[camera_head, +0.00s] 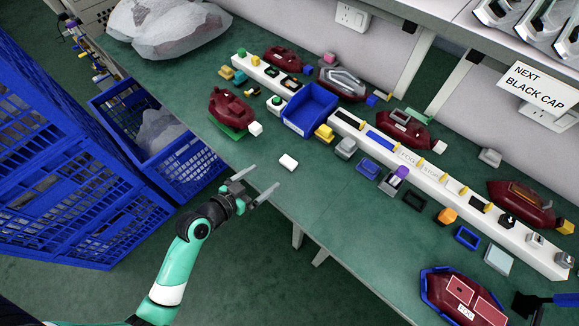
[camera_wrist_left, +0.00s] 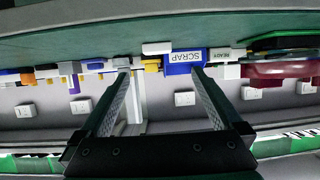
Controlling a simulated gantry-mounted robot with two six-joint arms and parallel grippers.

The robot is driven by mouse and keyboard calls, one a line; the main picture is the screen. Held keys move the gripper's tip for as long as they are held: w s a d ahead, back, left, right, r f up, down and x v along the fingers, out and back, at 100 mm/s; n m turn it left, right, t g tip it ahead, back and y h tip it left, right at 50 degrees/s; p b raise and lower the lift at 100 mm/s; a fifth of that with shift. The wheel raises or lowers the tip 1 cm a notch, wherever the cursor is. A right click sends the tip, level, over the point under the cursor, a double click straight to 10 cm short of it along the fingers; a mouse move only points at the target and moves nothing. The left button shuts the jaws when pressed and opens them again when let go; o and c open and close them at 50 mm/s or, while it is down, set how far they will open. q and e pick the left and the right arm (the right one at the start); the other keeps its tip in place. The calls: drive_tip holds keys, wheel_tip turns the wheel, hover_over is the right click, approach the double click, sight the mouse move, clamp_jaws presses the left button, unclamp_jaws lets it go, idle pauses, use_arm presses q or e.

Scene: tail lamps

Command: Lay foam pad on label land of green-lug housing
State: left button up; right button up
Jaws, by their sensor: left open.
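My left gripper (camera_head: 264,178) is open and empty, above the near edge of the green table. A small white block (camera_head: 288,162), possibly the foam pad, lies on bare table just beyond its fingertips; a pale block (camera_wrist_left: 157,47) shows beyond the fingers in the left wrist view. A dark red housing (camera_head: 228,106) rests on a green piece at the upper left. Other dark red housings stand at the back, at the right and in a blue tray (camera_head: 428,280). I cannot tell which has green lugs. A dark part (camera_head: 528,304) at the lower right may be my right gripper; its jaws are unclear.
A blue SCRAP bin (camera_head: 313,103) stands on the bench by a long white rail (camera_head: 400,157) with several small parts. Loose coloured blocks lie along both sides. Blue crates (camera_head: 50,150) stand left of the table. The front middle of the table is mostly clear.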

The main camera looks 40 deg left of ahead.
use_arm(q)
drive_tip(key=b, duration=0.2)
approach(288, 162)
drive_tip(key=x, duration=0.3)
drive_tip(key=shift+w+a+f, duration=0.1)
drive_tip(key=shift+a+f, duration=0.05)
drive_tip(key=shift+a, duration=0.1)
drive_tip(key=shift+w, duration=0.25)
drive_tip(key=shift+w+f+b, duration=0.2)
drive_tip(key=shift+b, duration=0.1)
drive_tip(key=b+x, duration=0.2)
drive_tip(key=x, duration=0.2)
drive_tip(key=shift+w+d, duration=0.15)
drive_tip(key=shift+w, duration=0.25)
drive_tip(key=c, duration=1.3)
